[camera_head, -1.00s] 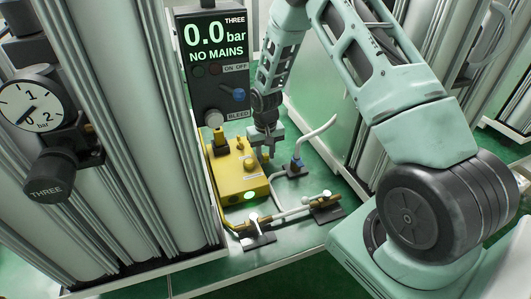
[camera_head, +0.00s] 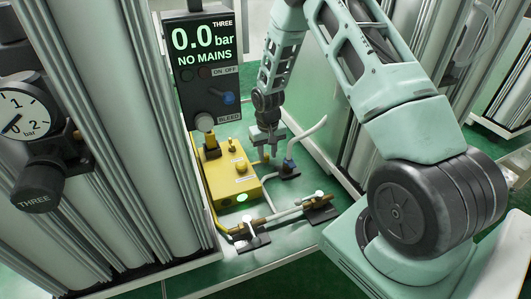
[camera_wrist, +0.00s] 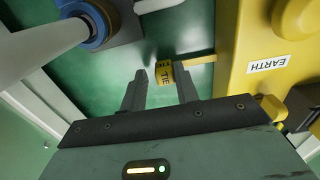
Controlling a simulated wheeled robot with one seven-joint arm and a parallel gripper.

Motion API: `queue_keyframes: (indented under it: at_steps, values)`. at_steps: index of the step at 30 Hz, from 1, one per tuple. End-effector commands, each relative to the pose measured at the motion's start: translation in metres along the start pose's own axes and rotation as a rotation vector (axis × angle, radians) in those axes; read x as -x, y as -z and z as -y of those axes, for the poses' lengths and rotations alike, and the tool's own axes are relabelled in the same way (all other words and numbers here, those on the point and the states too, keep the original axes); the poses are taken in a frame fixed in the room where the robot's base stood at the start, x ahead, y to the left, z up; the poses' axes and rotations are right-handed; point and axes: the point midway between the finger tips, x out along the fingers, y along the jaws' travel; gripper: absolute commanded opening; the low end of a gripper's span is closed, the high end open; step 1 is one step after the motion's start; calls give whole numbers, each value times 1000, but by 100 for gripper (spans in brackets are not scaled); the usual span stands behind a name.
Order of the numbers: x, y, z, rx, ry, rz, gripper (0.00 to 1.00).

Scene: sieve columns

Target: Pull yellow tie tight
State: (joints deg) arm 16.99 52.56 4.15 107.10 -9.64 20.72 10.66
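The yellow tie (camera_wrist: 165,74) shows in the wrist view as a small tag marked TIE, joined to a yellow strip that runs right toward the yellow box (camera_wrist: 252,40) labelled EARTH. My gripper (camera_head: 267,149) is beside the box in the head view, pointing down. In the wrist view its two dark fingers are apart, with the tie tag between or just beyond the tips. I cannot tell whether either finger touches it. In the head view the tie is too small to make out clearly.
A blue-collared pipe fitting (camera_wrist: 92,22) is close to the fingers, and also shows in the head view (camera_head: 288,166). Pipes with brass valves (camera_head: 255,232) lie in front of the box. The control panel (camera_head: 208,65) and grey columns (camera_head: 130,130) stand left.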

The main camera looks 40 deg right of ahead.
Motion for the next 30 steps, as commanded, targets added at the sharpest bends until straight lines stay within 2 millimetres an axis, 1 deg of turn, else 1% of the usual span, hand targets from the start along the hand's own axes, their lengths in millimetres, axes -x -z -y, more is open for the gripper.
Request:
queue_keyframes:
  at_steps: [8, 11, 13, 17, 24, 30]
  values:
    - [1, 0, 1, 0, 1, -1, 29]
    - [7, 1, 1, 1, 1, -3, 29]
    - [16, 1, 1, 1, 1, -4, 29]
    - [42, 2, 1, 0, 2, -7, 29]
    - [99, 1, 0, 0, 1, -6, 29]
    - [142, 1, 0, 0, 0, -5, 29]
